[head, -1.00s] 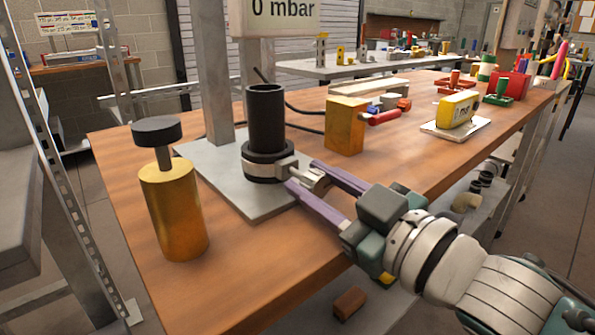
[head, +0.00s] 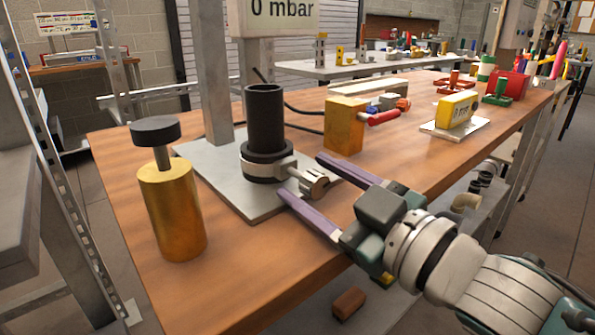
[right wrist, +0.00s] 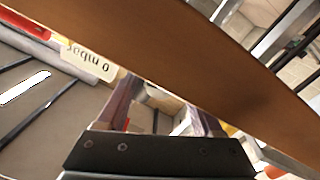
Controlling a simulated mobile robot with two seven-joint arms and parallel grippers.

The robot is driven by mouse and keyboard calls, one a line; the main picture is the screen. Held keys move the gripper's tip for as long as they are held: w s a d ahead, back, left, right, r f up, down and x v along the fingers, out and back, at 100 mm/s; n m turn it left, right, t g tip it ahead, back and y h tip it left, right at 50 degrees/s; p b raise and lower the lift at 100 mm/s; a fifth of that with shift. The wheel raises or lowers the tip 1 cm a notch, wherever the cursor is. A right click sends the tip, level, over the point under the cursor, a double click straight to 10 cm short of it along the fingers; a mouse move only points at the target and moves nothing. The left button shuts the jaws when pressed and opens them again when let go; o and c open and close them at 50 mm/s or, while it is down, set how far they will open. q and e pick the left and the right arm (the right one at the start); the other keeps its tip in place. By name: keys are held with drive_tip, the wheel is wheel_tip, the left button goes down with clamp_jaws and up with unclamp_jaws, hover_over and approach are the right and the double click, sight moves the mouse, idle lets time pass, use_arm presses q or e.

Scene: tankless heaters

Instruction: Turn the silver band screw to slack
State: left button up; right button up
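A black upright pipe (head: 265,115) stands on a grey plate, with a silver band (head: 284,170) around its base. The silver band screw (head: 317,184) sticks out from the band to the right and has a ridged, rounded head. My right gripper (head: 301,175) is open, one purple finger on the far side of the screw and the other on the near side. Gaps show between both fingers and the screw head. In the right wrist view the two fingers (right wrist: 165,108) stand apart; the screw cannot be made out there. My left gripper is not in view.
A brass cylinder with a black knob (head: 172,205) stands left of the grey plate (head: 245,203). A post with a "0 mbar" sign (head: 275,17) rises behind the pipe.

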drive_tip(key=p+v, duration=0.2)
drive_tip(key=v, duration=0.8)
drive_tip(key=shift+f, duration=0.1)
drive_tip(key=shift+c, duration=0.2)
